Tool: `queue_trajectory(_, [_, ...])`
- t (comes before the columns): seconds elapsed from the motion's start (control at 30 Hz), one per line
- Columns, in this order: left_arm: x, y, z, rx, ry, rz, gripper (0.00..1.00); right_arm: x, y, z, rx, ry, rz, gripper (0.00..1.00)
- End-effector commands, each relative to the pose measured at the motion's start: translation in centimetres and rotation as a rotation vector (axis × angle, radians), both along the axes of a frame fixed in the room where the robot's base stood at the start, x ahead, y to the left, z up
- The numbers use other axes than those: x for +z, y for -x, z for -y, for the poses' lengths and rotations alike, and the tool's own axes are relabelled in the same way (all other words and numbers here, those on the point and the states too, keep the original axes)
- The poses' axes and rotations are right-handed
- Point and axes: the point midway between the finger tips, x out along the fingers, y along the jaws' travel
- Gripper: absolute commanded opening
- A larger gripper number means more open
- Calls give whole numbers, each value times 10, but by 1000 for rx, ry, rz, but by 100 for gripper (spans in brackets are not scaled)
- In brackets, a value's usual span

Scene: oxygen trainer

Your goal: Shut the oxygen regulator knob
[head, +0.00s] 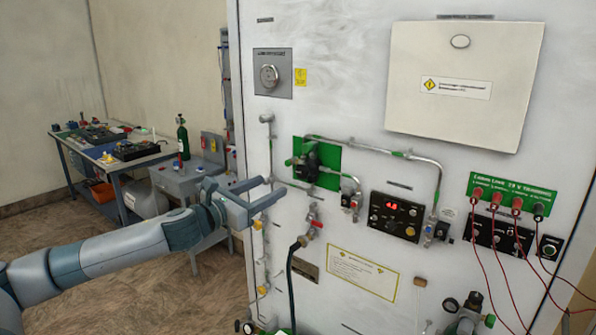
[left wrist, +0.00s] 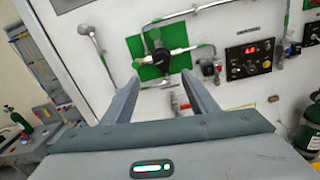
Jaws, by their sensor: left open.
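The oxygen regulator (head: 308,160) is a dark knob with a green body, mounted on a green plate (head: 329,158) on the pale upright panel. In the left wrist view the dark knob (left wrist: 160,58) shows ahead, just beyond the fingertips and a little above them. My left gripper (head: 274,187) is open and empty, left of and slightly below the regulator in the head view. In the left wrist view its two fingers (left wrist: 160,82) point at the panel, apart, with a gap to the knob. My right gripper is not in view.
Metal pipes (head: 375,148) run around the regulator. A small red-handled valve (head: 314,222) with a black hose sits below. A black control box (head: 395,217) with a red display is to the right. A workbench (head: 97,150) and green bottle (head: 183,138) stand back left.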

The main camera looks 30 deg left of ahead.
Motion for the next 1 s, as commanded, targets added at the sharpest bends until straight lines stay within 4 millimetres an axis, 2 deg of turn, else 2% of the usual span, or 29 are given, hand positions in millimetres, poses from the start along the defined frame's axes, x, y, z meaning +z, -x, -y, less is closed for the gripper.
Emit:
queue_trajectory(0.57, [5,-42,7,-6,2,2,53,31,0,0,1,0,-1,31])
queue_trajectory(1.0, [6,-101,12,-5,2,2,53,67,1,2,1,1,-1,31])
